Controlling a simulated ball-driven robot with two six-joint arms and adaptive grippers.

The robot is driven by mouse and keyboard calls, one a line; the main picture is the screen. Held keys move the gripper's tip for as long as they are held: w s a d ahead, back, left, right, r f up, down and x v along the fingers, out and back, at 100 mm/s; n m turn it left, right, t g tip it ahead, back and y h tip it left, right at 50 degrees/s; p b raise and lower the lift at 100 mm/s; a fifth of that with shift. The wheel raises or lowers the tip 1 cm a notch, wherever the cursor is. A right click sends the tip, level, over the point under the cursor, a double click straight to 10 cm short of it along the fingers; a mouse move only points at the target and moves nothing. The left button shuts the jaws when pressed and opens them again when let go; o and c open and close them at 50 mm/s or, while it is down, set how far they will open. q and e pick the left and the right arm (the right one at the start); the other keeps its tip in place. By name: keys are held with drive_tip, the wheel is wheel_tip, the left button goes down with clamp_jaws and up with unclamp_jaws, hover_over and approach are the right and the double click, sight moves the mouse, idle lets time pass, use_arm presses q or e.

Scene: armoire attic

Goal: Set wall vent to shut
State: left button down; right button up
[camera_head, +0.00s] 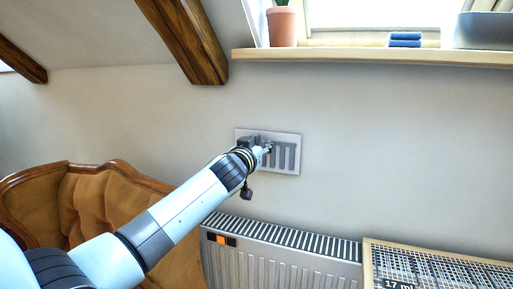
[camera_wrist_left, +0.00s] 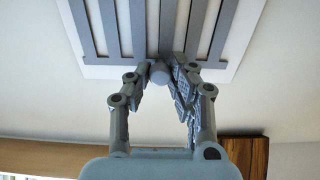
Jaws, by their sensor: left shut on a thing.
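The wall vent (camera_head: 298,157) is a pale plate with grey vertical slats on the wall above the radiator. My left gripper (camera_head: 268,148) is at the vent's front, and my arm hides its left part. In the left wrist view the vent (camera_wrist_left: 246,35) fills the top, with slats and gaps between them. There my left gripper (camera_wrist_left: 165,80) is shut on a small round grey knob (camera_wrist_left: 159,73) at the edge of the slats. My right gripper is not in view.
A white radiator (camera_head: 290,262) stands below the vent, with a wire-mesh panel (camera_head: 440,268) to its right. A tan armchair (camera_head: 110,205) is at the left. A window sill (camera_head: 370,56) with a potted plant (camera_head: 282,26) runs above. A wooden beam (camera_head: 188,40) slopes down at upper left.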

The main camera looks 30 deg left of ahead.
use_arm(q)
drive_tip(key=shift+d, duration=0.2)
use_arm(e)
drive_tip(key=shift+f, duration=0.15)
use_arm(q)
drive_tip(key=c, duration=1.3)
unclamp_jaws()
drive_tip(key=shift+d, duration=0.15)
drive_tip(key=shift+o, duration=0.8)
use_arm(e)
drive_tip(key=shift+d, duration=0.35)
use_arm(q)
drive_tip(key=v, duration=1.2)
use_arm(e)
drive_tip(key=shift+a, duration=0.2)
use_arm(q)
drive_tip(key=shift+f, duration=0.2)
